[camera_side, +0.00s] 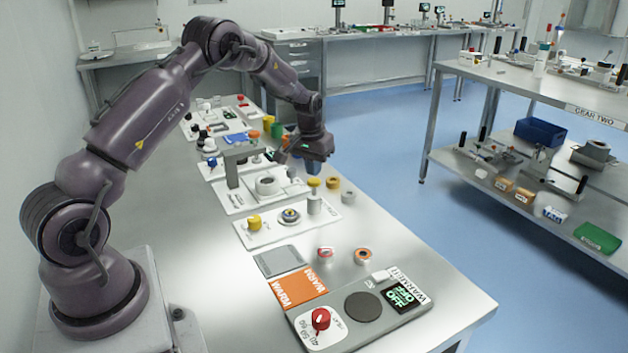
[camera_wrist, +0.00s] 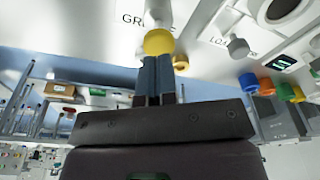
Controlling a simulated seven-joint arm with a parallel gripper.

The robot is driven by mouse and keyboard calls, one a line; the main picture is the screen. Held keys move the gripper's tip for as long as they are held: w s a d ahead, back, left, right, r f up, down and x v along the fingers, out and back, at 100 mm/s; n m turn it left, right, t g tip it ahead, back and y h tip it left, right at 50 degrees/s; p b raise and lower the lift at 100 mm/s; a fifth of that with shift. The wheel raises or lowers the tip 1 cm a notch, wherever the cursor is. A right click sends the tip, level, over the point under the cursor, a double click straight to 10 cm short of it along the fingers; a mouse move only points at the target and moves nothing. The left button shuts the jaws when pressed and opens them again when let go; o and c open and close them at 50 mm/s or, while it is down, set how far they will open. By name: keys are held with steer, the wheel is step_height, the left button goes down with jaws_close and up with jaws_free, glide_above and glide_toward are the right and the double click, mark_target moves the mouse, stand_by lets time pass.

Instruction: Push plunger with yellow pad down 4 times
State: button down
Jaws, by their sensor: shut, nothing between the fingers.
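The plunger has a round yellow pad (camera_side: 313,182) on top of a pale grey upright body (camera_side: 314,204), on a white board. In the wrist view the yellow pad (camera_wrist: 159,42) lies right at the fingertips, with part of a grey stem beyond it.
A yellow knob (camera_side: 254,222) and a round dial-like part (camera_side: 289,215) stand on the same board to the left. A yellow-topped roll (camera_side: 333,184) stands close on the right. A grey raised stand (camera_side: 232,172) is farther left. The bench front has a heater plate (camera_side: 363,306).

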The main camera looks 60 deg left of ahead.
mark_target(314, 180)
steer(key=shift+f, duration=1.85)
steer(key=shift+r, duration=2.15)
step_height(314, 180, up, 6)
